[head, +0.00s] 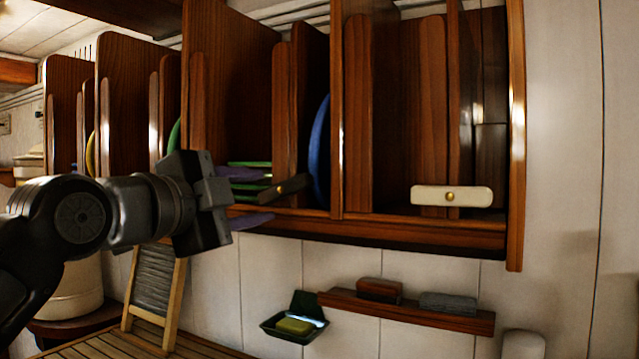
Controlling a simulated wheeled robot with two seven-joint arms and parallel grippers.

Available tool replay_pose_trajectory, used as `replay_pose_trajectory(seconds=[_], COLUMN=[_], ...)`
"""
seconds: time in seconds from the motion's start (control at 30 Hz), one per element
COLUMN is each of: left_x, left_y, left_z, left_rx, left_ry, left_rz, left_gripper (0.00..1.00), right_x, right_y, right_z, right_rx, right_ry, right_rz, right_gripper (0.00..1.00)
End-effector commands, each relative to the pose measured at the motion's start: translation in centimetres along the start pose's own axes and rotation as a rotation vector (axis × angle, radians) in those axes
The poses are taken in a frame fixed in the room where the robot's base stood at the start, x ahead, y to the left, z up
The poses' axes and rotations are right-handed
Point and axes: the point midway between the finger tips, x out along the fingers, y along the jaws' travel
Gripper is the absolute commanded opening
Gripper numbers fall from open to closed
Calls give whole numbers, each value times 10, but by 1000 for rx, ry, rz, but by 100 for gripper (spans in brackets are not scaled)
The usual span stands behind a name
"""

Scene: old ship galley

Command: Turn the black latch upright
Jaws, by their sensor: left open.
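The black latch (284,188) is a short dark bar with a small brass pivot on the front of the wooden plate rack (420,232). It lies close to level, its right end tilted a little up. My left gripper (218,202) is open, to the left of the latch and apart from it in the picture; how far apart in depth I cannot tell. The gripper hides part of the rack and some plates behind it. My right gripper is not in view.
A white latch (428,196) lies level on the rack at the right. A blue plate (319,150) stands in a slot beside the black latch; green and purple plates lie near the gripper. Below are a soap dish (272,327), a small shelf (410,311) with two blocks, and a washboard (154,285).

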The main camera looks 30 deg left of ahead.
Motion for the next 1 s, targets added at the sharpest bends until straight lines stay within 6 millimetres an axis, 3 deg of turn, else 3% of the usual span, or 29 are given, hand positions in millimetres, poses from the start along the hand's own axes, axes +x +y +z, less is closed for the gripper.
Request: replay_pose_trajectory(seconds=[0.1, 0.47, 1.0], left_x=[-6, -2, 66], left_y=[-8, -7, -10], left_z=[5, 4, 4], left_rx=[-35, -33, -33], left_ry=[2, 3, 3], left_rz=[-20, -17, -16], left_gripper=[44, 44, 44], right_x=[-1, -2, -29], right_y=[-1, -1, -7], right_z=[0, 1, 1], right_rx=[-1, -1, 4], right_ry=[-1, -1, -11], right_rz=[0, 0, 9], right_gripper=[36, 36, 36])
